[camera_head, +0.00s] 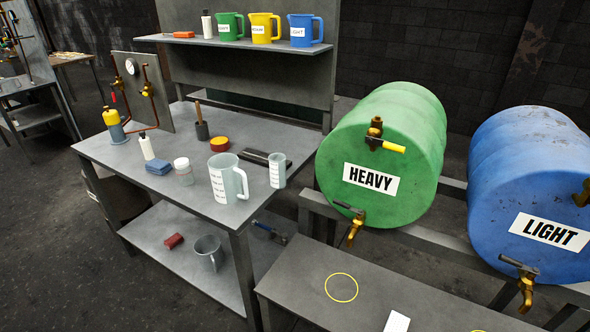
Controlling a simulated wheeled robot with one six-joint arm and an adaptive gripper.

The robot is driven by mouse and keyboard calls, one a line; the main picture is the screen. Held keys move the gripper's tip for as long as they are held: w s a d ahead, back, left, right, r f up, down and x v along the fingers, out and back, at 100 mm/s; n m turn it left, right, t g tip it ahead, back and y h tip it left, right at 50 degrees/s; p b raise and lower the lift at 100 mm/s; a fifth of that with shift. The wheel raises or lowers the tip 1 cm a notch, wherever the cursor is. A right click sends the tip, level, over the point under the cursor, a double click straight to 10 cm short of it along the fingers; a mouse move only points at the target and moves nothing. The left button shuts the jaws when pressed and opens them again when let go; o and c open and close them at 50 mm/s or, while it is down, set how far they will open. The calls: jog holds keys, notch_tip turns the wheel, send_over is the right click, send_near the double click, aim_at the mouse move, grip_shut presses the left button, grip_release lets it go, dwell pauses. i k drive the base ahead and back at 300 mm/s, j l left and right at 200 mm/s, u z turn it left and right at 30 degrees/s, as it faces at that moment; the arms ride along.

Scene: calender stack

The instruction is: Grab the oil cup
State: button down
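No cup is labelled as the oil cup, so I cannot tell which vessel it is. A clear measuring jug (228,180) with dark markings and a handle stands upright on the grey workbench (130,160) near its front right corner. A narrow clear cylinder (277,170) stands just right of it. On the upper shelf stand a green jug (229,26), a yellow jug (264,28) and a blue jug (303,31), each with a white label; the blue one reads LIGHT. A grey translucent cup (209,252) stands on the lower shelf. My gripper is not in view.
A green drum marked HEAVY (415,160) and a blue drum marked LIGHT (525,170) lie right of the bench, with brass taps above a low grey stand (300,270). A yellow ring (341,288) marks it. A bottle (147,146) and jar (183,172) stand left of the jug.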

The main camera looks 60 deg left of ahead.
aim_at(278, 171)
jog(key=u, duration=1.8)
